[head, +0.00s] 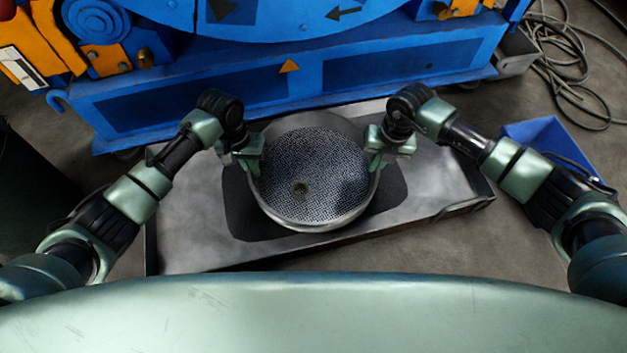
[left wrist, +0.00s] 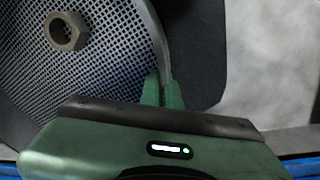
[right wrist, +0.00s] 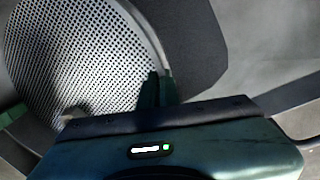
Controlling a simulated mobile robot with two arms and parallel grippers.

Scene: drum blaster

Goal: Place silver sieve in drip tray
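The silver sieve (head: 312,180) is a round perforated pan with a pale metal rim, over the middle of the metal drip tray (head: 190,240). A hex nut (left wrist: 66,32) lies in it. My left gripper (head: 251,164) has its fingers on both sides of the left rim, closed on it. My right gripper (head: 376,160) holds the opposite rim the same way. The rim passes between the fingers in the left wrist view and in the right wrist view. I cannot tell whether the sieve touches the tray; its underside is hidden.
A blue machine (head: 300,75) stands right behind the tray. A dark rounded patch (head: 240,210) lies under the sieve. A blue bin (head: 550,140) stands at the right, with coiled cables (head: 570,85) on the floor behind it. The tray's left and right ends are bare.

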